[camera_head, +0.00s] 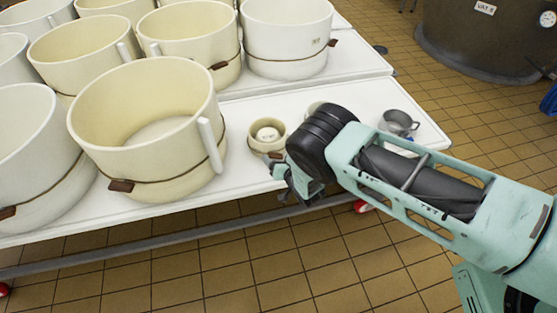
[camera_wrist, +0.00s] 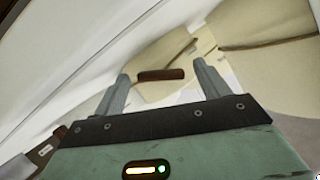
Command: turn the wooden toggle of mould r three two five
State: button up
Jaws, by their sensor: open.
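In the wrist view, a dark brown wooden toggle (camera_wrist: 161,75) lies across the gap between the fingertips of my gripper (camera_wrist: 160,72), against a cream mould wall (camera_wrist: 155,55). The open fingers stand either side of it; I cannot tell how far ahead it is or whether they touch it. In the head view, my gripper (camera_head: 278,172) is at the table's front edge, just in front of a small cream mould (camera_head: 257,143), and partly hidden by my arm. I cannot read the number r325 on any mould, so I cannot tell which mould this toggle belongs to.
A large cream mould (camera_head: 150,115) with an upright handle and brown toggle (camera_head: 120,186) stands left of my gripper. More large moulds fill the back. A grey metal cup (camera_head: 398,122) stands on the white table (camera_head: 350,95) at right. Tiled floor (camera_head: 240,250) lies in front.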

jog(key=c, duration=1)
dwell(0.4)
jog(key=o, duration=1)
jog(key=v, duration=1.7)
jog(key=shift+s+d, duration=0.15)
jog(key=shift+s, duration=0.05)
